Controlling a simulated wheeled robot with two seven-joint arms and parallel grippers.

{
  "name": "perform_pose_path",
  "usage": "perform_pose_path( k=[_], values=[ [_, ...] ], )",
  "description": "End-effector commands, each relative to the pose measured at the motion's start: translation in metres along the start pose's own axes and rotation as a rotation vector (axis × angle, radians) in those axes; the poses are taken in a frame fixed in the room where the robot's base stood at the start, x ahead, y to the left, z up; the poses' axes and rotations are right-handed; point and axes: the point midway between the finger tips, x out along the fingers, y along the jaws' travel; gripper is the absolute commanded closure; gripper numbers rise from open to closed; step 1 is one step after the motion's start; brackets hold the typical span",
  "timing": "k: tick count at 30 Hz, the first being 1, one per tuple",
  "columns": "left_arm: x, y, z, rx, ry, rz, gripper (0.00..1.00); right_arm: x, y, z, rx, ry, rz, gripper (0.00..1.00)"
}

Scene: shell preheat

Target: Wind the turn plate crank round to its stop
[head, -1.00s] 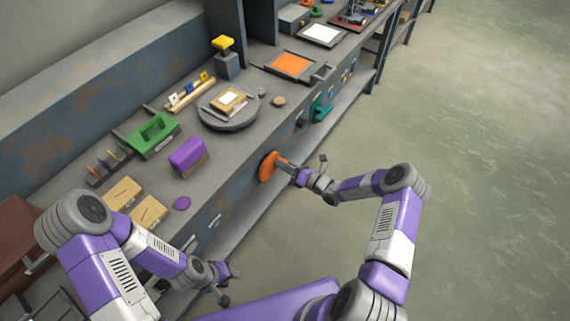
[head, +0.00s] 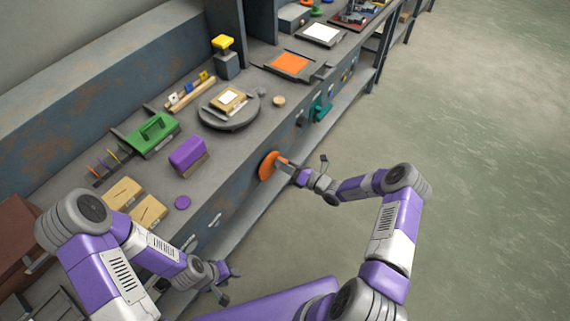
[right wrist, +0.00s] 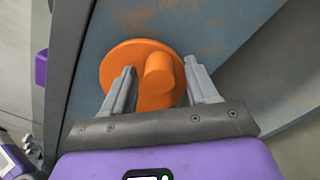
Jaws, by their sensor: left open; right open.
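The turn plate (head: 216,120) is a grey round plate on the bench top, with a tan block bearing a white patch on it. The crank (head: 266,168) is an orange disc with an orange knob, on the bench's front face below the plate. In the right wrist view the crank's knob (right wrist: 158,75) stands between the open fingers of my right gripper (right wrist: 160,72), with slight gaps showing; contact is hard to tell. My right gripper (head: 288,165) is at the disc in the head view. My left gripper (head: 229,282) is open and empty, low in front of the bench.
The bench top holds a green tray (head: 153,136), a purple block (head: 188,154), tan boxes (head: 149,211) and a yellow-topped post (head: 223,42). A teal part (head: 321,110) juts from the bench front to the right of the crank. The floor at right is clear.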

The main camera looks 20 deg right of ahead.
Motion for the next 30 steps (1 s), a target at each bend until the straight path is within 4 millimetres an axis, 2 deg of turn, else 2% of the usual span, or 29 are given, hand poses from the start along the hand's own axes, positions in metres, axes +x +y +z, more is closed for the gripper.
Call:
perform_pose_path(
  k=[9, 13, 18, 30],
  values=[
    [-0.014, 0.005, 0.001, 0.000, 0.000, 0.000, 0.60, -0.051, 0.001, 0.002, 0.002, -0.001, -0.004, 0.42],
    [-0.017, 0.006, 0.001, 0.000, 0.000, 0.000, 0.60, -0.066, 0.000, 0.001, 0.001, -0.001, -0.002, 0.42],
    [-0.018, 0.007, 0.001, 0.000, 0.000, 0.000, 0.60, -0.073, 0.000, 0.000, 0.002, 0.000, -0.002, 0.42],
    [-0.017, 0.006, 0.001, 0.000, 0.000, 0.000, 0.60, -0.072, 0.000, 0.000, 0.001, 0.000, -0.001, 0.42]
  ],
)
